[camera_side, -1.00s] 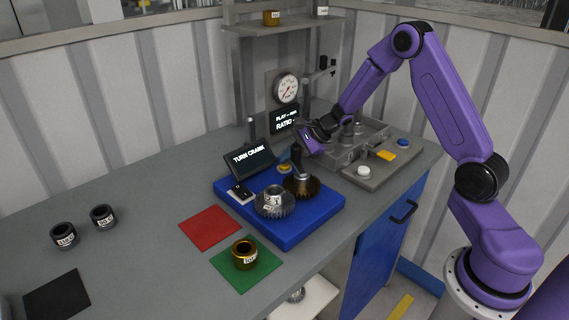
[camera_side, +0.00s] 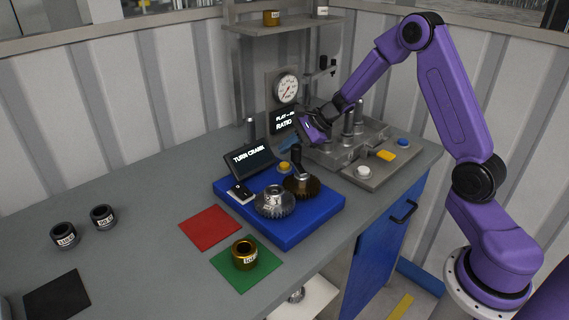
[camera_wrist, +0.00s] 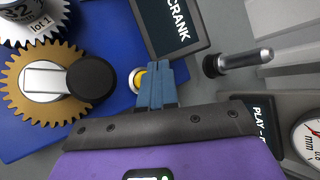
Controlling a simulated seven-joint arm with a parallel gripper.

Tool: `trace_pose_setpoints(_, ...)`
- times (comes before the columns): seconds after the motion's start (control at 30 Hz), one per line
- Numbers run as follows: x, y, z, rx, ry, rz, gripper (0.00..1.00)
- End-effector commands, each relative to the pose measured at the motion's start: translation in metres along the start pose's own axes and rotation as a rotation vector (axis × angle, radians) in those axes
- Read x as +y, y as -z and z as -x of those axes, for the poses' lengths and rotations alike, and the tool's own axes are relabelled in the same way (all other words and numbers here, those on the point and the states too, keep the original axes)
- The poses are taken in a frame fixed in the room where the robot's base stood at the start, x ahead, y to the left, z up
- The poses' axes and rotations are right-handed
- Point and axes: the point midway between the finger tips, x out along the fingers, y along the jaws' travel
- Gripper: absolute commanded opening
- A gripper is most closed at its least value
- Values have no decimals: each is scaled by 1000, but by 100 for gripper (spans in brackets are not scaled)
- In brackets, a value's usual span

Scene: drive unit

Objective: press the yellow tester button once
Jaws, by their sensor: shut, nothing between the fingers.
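A round yellow button (camera_side: 284,167) sits on the blue base of the tester (camera_side: 290,232), behind the brown gear and in front of the tilted screen. In the wrist view the yellow button (camera_wrist: 139,79) is partly hidden behind my blue fingers. My gripper (camera_side: 285,149) is shut and empty, pointing down toward the button from behind and to the right. In the side view a gap shows between the fingertips and the button. My fingertips (camera_wrist: 157,64) overlap the button's right side in the wrist view.
A black-knobbed crank (camera_side: 298,160) stands on the brown gear (camera_side: 301,187), close to the button. The screen (camera_side: 250,158) reads TURN CRANK. A grey fixture with upright posts (camera_side: 347,135) is at the right. A second panel has white, yellow and blue buttons (camera_side: 386,155).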

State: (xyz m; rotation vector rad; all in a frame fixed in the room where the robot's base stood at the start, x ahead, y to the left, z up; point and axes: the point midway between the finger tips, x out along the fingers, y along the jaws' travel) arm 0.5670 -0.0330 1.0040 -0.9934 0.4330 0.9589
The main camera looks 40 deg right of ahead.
Motion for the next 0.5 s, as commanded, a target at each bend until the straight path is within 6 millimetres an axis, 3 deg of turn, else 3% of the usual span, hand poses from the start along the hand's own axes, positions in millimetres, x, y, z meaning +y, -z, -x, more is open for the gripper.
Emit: trace_pose_setpoints(0.5, -21, -21, 29, 1, 1, 1, 0)
